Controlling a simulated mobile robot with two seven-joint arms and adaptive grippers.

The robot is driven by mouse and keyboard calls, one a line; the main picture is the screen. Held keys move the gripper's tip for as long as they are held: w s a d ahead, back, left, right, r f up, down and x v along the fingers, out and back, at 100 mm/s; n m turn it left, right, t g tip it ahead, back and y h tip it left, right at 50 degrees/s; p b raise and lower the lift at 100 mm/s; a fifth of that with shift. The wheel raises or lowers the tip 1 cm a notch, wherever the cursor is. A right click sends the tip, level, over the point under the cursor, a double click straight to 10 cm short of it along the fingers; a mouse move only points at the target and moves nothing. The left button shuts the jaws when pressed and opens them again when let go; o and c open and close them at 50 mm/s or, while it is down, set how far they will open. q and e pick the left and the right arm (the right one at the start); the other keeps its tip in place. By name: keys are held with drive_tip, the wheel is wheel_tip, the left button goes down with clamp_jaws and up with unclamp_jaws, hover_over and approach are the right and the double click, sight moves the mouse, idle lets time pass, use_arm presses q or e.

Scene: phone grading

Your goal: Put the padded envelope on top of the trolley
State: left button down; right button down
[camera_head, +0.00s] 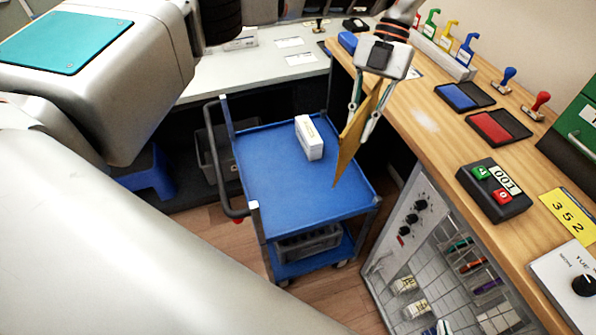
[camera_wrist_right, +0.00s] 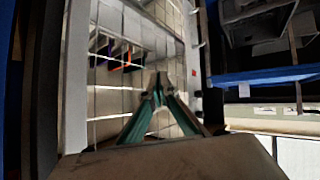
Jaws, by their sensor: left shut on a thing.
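The padded envelope (camera_head: 350,140) is a thin tan sheet, seen nearly edge-on and hanging tilted. My left gripper (camera_head: 364,118) is shut on it near its upper part. In the head view the envelope overlaps the right side of the blue trolley (camera_head: 268,180), its lower corner in front of the top shelf; the gap below it is hard to judge. A small white box (camera_head: 309,138) lies on the trolley's top. In the right wrist view my right gripper (camera_wrist_right: 158,78) has its fingertips together with nothing seen between them. I do not see it in the head view.
A wooden counter (camera_head: 425,118) with stamps, ink pads and a counter device (camera_head: 494,190) runs along the right. Below it stands a cabinet (camera_head: 408,215) with a gridded front. A grey crate (camera_head: 308,243) sits on the trolley's lower shelf. The top shelf's front is clear.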

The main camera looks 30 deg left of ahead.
use_arm(q)
drive_tip(key=w+a+f+n+t+h+b, duration=0.25)
drive_tip(key=a+f+n+t, duration=0.3)
drive_tip(key=a+n, duration=0.7)
drive_tip(key=w+a+f+n+t+h+b, duration=0.2)
drive_tip(key=w+a+f+n+t+b, duration=0.25)
drive_tip(key=a+n, duration=0.8)
drive_tip(key=f+n, duration=0.1)
drive_tip(key=f, duration=0.6)
drive_tip(key=d+f+n+b, duration=0.1)
drive_tip(key=f, duration=0.6)
drive_tip(key=d+f+n+b, duration=0.1)
drive_tip(key=f, duration=0.6)
drive_tip(key=shift+s+d+f+t+y, duration=0.1)
drive_tip(key=shift+f+t+y, duration=0.1)
drive_tip(key=shift+t+y, duration=0.1)
drive_tip(key=shift+f, duration=0.15)
drive_tip(key=c, duration=2)
unclamp_jaws()
